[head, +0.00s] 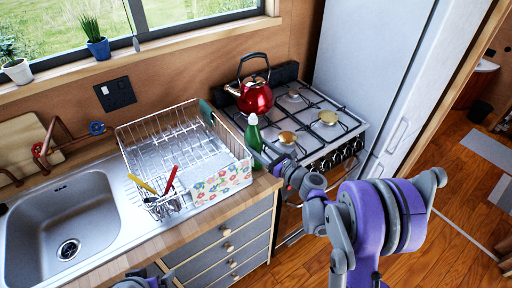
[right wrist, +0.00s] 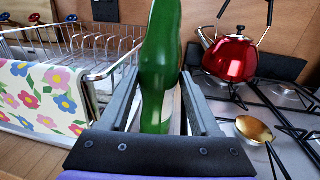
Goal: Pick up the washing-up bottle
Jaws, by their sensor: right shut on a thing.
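The washing-up bottle (head: 254,136) is green with a pale cap and stands upright between the dish rack and the stove in the head view. In the right wrist view the green bottle (right wrist: 160,60) rises between the two fingers of my right gripper (right wrist: 160,105). The right gripper (head: 268,158) is shut on the bottle, with its fingers on either side. The bottle's base is hidden, so I cannot tell whether it touches the counter. Of my left arm, only a small part shows at the bottom edge of the head view; its gripper is not visible.
A wire dish rack (head: 150,128) with a flowered cloth (head: 222,184) stands left of the bottle. The gas stove (head: 322,140) with a red kettle (head: 255,97) is on the right. A steel sink (head: 62,225) is at far left, a tall fridge (head: 375,70) beyond the stove.

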